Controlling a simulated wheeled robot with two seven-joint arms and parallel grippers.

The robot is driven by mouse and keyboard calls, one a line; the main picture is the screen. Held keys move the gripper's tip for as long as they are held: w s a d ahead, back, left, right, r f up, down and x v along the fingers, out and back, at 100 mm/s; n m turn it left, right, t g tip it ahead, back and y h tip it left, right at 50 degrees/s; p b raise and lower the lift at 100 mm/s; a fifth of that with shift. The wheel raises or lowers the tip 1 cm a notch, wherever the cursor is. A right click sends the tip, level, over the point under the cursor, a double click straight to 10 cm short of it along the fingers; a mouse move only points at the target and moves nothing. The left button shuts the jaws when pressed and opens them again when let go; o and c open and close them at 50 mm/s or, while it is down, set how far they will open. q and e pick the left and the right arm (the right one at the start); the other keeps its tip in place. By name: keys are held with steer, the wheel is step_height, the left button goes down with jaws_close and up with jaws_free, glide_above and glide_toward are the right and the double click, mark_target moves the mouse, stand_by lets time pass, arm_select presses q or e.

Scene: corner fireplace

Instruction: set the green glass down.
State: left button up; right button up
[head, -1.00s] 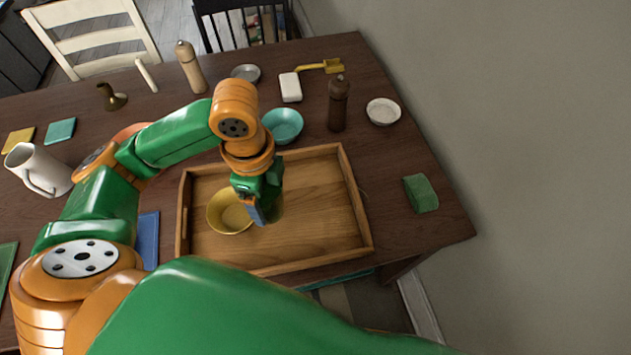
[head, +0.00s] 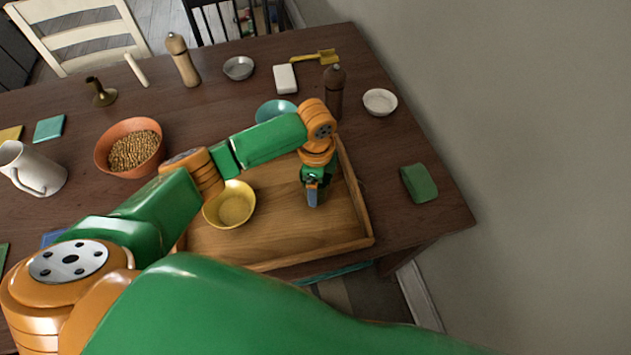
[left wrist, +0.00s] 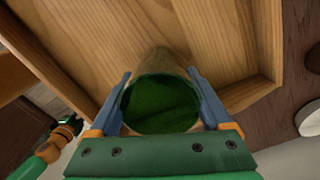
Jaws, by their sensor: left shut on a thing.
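My left gripper (head: 313,196) is over the right part of the wooden tray (head: 290,252). In the left wrist view its two blue fingers stand on either side of the green glass (left wrist: 160,103), shut on it. I look into the glass's round green mouth there, with the tray's wood behind. In the head view the glass is hidden by the gripper and wrist. I cannot tell whether its base touches the tray.
A yellow bowl (head: 230,205) stands in the tray, left of my left gripper. Behind the tray are a teal bowl (head: 275,110) and a dark pepper mill (head: 333,92). A green block (head: 419,183) lies right of the tray. The tray's front right is clear.

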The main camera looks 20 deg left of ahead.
arm_select(q)
steer(key=o, duration=1.4)
steer(key=shift+c, duration=0.2)
step_height(320, 180, up, 12)
steer(key=shift+p, duration=0.3)
